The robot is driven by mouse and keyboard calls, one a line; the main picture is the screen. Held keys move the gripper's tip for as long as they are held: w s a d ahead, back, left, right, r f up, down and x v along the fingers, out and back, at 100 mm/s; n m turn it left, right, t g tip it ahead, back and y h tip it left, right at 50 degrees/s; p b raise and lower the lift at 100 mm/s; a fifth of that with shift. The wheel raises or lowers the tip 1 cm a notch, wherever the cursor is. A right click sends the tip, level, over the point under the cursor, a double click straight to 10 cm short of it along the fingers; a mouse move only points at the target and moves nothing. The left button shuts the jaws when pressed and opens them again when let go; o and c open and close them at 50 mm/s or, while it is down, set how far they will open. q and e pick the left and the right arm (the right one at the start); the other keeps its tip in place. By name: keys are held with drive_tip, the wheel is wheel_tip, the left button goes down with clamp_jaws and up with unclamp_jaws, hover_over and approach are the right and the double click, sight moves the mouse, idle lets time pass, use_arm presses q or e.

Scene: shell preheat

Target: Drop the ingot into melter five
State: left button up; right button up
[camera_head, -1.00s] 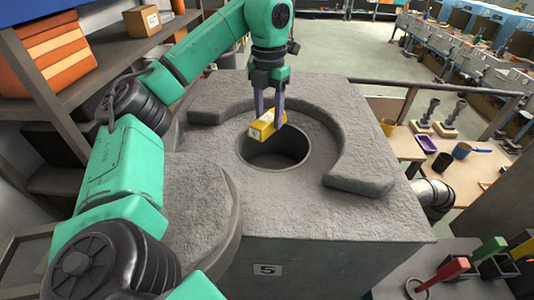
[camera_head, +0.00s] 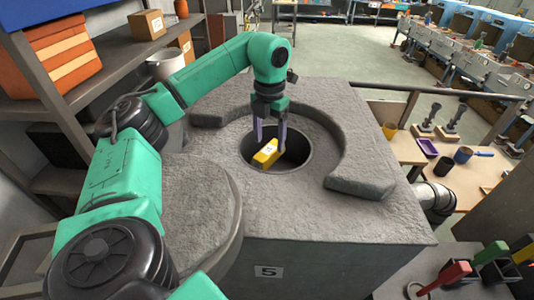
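The yellow ingot (camera_head: 266,155), with a white label, is tilted inside the round dark opening (camera_head: 295,163) of the grey melter (camera_head: 330,215). The melter bears a plate with the number 5 (camera_head: 269,272) on its front. My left gripper (camera_head: 270,146) points down over the opening, its two fingers apart and the tips at about rim height. The ingot shows just below and between the fingertips, with a gap to the right finger. It looks free of the fingers. My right gripper is not in view.
A raised curved grey rim (camera_head: 362,179) rings the back and right of the opening. A shelf (camera_head: 120,55) with orange blocks and boxes stands at the left. A bench (camera_head: 465,185) with small tools and cups stands at the right, beyond a rail.

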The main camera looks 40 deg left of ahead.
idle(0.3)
use_arm(q)
drive_tip(key=shift+w+a+r, duration=0.1)
drive_tip(key=shift+r, duration=0.2)
wheel_tip(320, 180, up, 14)
idle(0.5)
drive_tip(key=shift+f, duration=0.1)
